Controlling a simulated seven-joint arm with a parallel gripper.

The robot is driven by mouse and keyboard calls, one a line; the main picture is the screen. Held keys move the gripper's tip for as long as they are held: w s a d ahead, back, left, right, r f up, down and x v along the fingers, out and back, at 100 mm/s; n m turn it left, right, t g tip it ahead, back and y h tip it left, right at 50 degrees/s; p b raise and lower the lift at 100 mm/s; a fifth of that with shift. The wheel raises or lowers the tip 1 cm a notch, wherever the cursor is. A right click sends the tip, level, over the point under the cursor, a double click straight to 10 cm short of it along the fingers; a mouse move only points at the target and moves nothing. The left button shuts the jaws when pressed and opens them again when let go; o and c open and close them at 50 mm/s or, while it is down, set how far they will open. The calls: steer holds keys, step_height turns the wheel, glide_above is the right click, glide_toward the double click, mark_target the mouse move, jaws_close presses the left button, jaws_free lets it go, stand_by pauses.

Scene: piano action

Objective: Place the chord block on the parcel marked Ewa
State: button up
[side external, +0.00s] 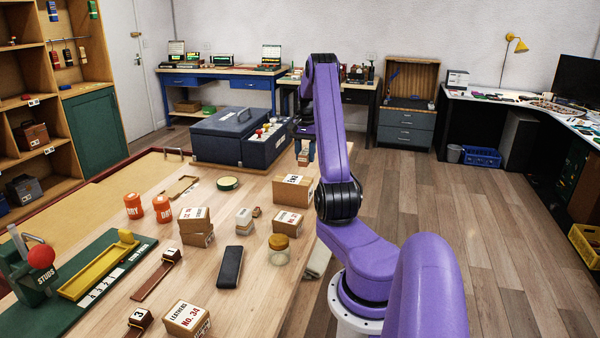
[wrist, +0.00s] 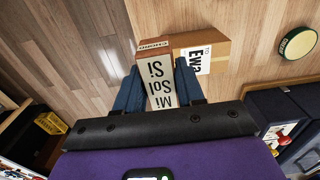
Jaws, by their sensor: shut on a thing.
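The chord block (wrist: 155,75) is a brown block with a white face reading Mi Sol Si, and its end faces the parcel side in the wrist view. My gripper (wrist: 158,82) is shut on it, with a blue finger on each side. In the side view my gripper (side external: 304,139) points down at the table's far right edge, with the block (side external: 303,158) under it, apparently in the air. The parcel marked Ewa (side external: 292,189) is a cardboard box on the table, nearer the camera than the block. In the wrist view the parcel (wrist: 217,48) shows beside the block, partly hidden by it.
Another carton (side external: 288,219) stands near the Ewa parcel. A round green-rimmed tin (side external: 228,183), a glass jar (side external: 279,250), a dark case (side external: 230,267) and stacked cartons (side external: 194,219) share the table.

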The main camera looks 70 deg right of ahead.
glide_above(301, 180)
step_height(301, 180, down, 7)
steer(key=shift+r, duration=0.15)
steer(key=shift+w+d+f, duration=0.1)
steer(key=shift+f, duration=1.5)
steer(key=shift+f, duration=0.15)
steer(key=o, duration=1.1)
steer(key=shift+c, duration=0.2)
